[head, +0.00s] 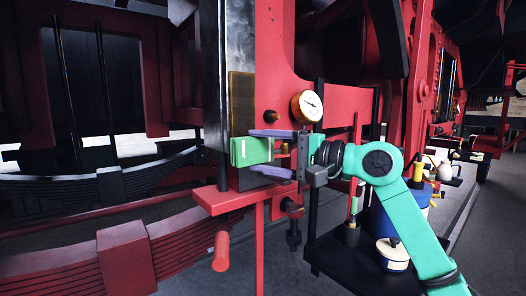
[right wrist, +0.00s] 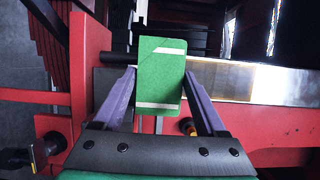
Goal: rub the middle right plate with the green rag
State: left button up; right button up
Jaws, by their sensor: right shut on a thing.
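The green rag (head: 245,152) is a folded block with pale stripes. My right gripper (head: 258,151) is shut on it, with one purple finger on each side. The rag and the gripper (right wrist: 159,76) also show in the right wrist view. A tall, narrow brownish plate (head: 242,100) is on the upright right behind the rag; the rag overlaps its lower end in the head view. A brownish plate surface (right wrist: 268,84) lies right of the rag in the right wrist view. I cannot tell whether rag and plate touch. My left gripper is out of view.
A red ledge (head: 226,200) juts out below the rag, with a red handle (head: 221,252) under it. A pressure gauge (head: 307,107) and brass fittings are close to the gripper. A black tray (head: 345,262) with cans and bottles stands at lower right.

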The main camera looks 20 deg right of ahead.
aim_at(241, 91)
jog(key=shift+w+r, duration=0.1)
jog(key=shift+w+a+p, duration=0.35)
jog(key=shift+w+p, duration=0.3)
jog(key=shift+w, duration=0.05)
notch_tip(241, 91, up, 4)
jog(key=p, duration=0.3)
jog(key=shift+s+d, duration=0.1)
jog(key=shift+s, duration=0.05)
jog(key=r+p, duration=0.3)
jog(key=r, duration=0.1)
jog(key=r+p, duration=0.3)
jog(key=p, duration=0.1)
jog(key=shift+w+r, duration=0.2)
jog(key=shift+r, duration=0.2)
notch_tip(241, 91, up, 4)
jog(key=p, duration=0.3)
jog(key=shift+p, duration=0.35)
notch_tip(241, 91, down, 16)
jog(key=b, duration=1.4)
jog(key=shift+f, duration=0.1)
